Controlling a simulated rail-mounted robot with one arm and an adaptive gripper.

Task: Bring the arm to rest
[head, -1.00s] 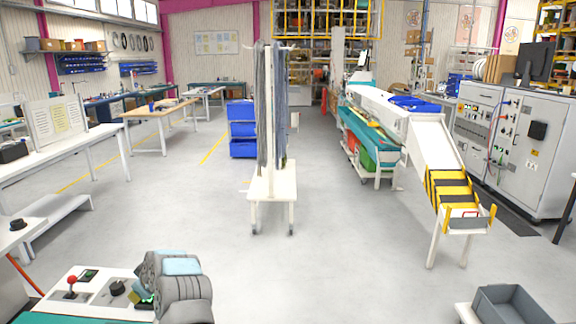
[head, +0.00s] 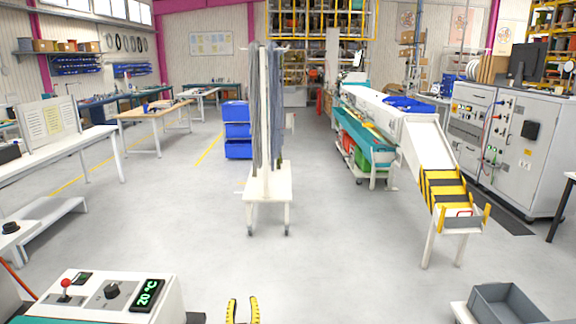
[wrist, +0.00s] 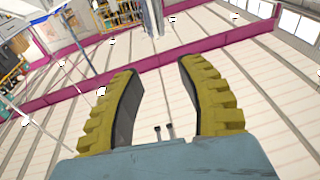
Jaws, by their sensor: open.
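My gripper (head: 242,310) shows at the bottom edge of the head view, with only its yellow fingertips in the picture. In the wrist view my gripper (wrist: 160,100) has its two yellow ribbed fingers spread apart. Nothing is between them, so it is open and empty. Behind the fingers the wrist view shows a tilted view of the pale wall and magenta beams. The rest of the arm is hidden below the head view.
A white cable trolley (head: 268,185) stands mid-floor. A conveyor chute (head: 440,170) and grey bin (head: 505,305) are at right. The floor (head: 330,240) between is clear.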

